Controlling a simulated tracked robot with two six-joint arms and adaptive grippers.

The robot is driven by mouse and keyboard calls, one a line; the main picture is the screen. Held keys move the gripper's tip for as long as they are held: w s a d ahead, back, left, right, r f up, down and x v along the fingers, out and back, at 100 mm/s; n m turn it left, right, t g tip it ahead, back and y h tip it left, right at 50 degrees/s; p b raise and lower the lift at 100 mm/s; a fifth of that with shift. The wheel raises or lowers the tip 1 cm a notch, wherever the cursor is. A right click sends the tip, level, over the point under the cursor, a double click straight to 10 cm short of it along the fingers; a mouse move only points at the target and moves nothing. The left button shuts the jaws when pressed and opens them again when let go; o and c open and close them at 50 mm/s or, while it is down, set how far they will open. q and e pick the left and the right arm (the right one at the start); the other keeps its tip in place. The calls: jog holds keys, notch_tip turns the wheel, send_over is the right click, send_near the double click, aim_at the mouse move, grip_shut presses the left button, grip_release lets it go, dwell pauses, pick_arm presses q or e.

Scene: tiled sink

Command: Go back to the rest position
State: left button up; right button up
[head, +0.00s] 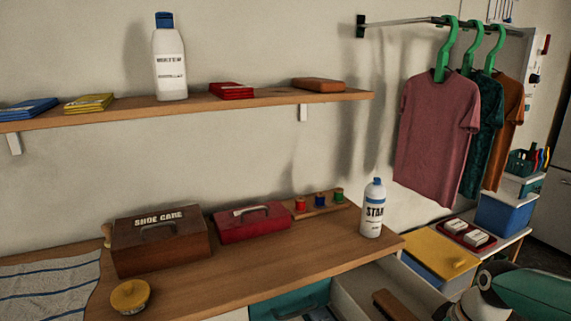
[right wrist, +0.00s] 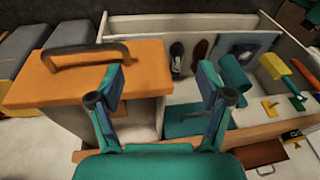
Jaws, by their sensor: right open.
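My right gripper (right wrist: 167,95) is open and empty in the right wrist view, its two teal fingers spread wide apart. Its left finger overlaps an orange lid with a dark handle (right wrist: 70,82) in the picture; I cannot tell whether they touch. In the head view, part of my right arm, teal and white, shows in the lower right corner; its fingertips are not clearly visible there. My left gripper is not in view.
The wooden worktop (head: 240,275) holds a shoe care box (head: 160,245), a red box (head: 253,224) and a starch bottle (head: 373,212). An open drawer (head: 355,297) is below. Shirts (head: 433,135) hang at right. A tray-like compartment (right wrist: 140,27) holds several items.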

jog(key=s+a+f+m+p, duration=0.3)
jog(key=s+a+f, duration=0.4)
jog(key=f, duration=0.4)
jog(key=s+a+f+m+g+y+p, duration=0.1)
jog(key=s+a+f+m+p, duration=0.2)
jog(key=s+a+f, duration=0.5)
jog(key=shift+s+a+f+m+p, duration=0.35)
jog(key=shift+a+f+m, duration=0.35)
jog(key=shift+a+f, duration=0.9)
jog(key=shift+d+f, duration=0.35)
jog(key=shift+d, duration=0.1)
